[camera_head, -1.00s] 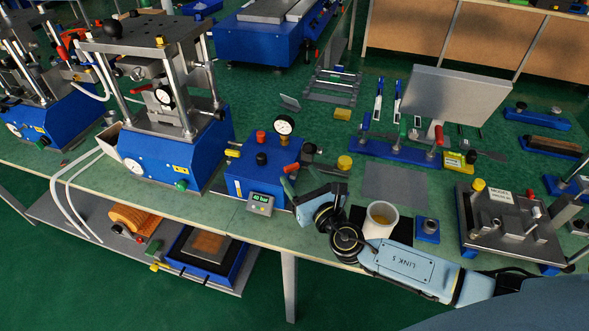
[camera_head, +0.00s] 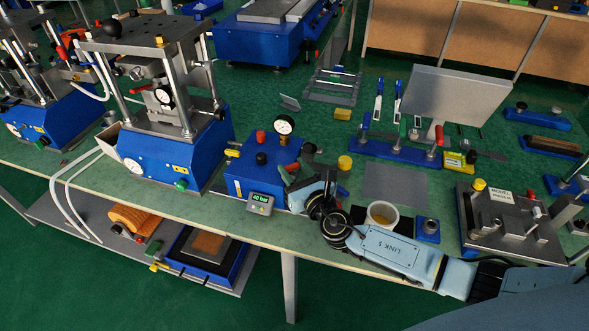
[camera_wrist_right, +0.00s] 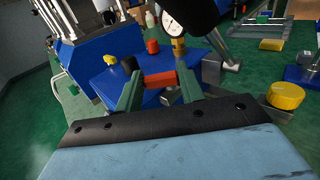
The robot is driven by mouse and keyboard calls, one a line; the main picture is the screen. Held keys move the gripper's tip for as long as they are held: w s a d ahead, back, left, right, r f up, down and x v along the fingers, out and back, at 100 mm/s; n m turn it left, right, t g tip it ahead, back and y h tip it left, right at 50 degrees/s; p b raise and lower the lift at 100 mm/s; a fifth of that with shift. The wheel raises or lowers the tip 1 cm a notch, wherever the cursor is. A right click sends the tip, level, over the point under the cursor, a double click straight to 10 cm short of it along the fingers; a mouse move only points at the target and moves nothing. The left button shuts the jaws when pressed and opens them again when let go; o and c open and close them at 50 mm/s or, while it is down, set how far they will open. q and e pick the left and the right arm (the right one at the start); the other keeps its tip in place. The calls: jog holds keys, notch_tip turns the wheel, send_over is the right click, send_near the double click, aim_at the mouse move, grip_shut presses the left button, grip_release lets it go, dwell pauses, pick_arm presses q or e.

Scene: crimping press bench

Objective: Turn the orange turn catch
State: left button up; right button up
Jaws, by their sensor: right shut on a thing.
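The orange turn catch (camera_wrist_right: 160,79) sits at the blue gauge box (camera_head: 252,181), on its right side in the head view. My right gripper (camera_head: 297,174) has reached this side of the box. In the wrist view its two green fingers (camera_wrist_right: 160,84) stand on either side of the catch and are shut on it. In the head view the fingers and wrist largely cover the catch. My left gripper is not in view.
A pressure gauge (camera_head: 284,125), a red knob (camera_head: 261,136) and a black knob (camera_head: 261,158) top the box. A yellow knob (camera_head: 345,162) is close right of the gripper. A white cup (camera_head: 381,216) stands near my forearm. A grey mat (camera_head: 395,184) lies bare behind it.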

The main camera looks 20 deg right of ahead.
jog(key=shift+m+h, duration=0.3)
jog(key=shift+h, duration=0.1)
jog(key=h, duration=0.1)
jog(key=m+h+p, duration=0.1)
jog(key=shift+w+a+r+m+h, duration=0.1)
jog(key=shift+a+m+h, duration=0.15)
jog(key=shift+m+h, duration=0.05)
jog(key=shift+w+a+m+h+p, duration=0.15)
jog(key=shift+m+h+p, duration=0.15)
jog(key=shift+m+h, duration=0.7)
jog(key=m+h, duration=0.1)
jog(key=h, duration=0.1)
jog(key=m+g+h, duration=0.1)
jog(key=h, duration=0.1)
jog(key=shift+w+g, duration=0.1)
jog(key=shift+g, duration=0.2)
jog(key=shift+w+a+m+g+h+b, duration=0.15)
jog(key=shift+m+g+h+b, duration=0.95)
jog(key=shift+h, duration=0.8)
jog(key=shift+m, duration=0.4)
jog(key=o, duration=1)
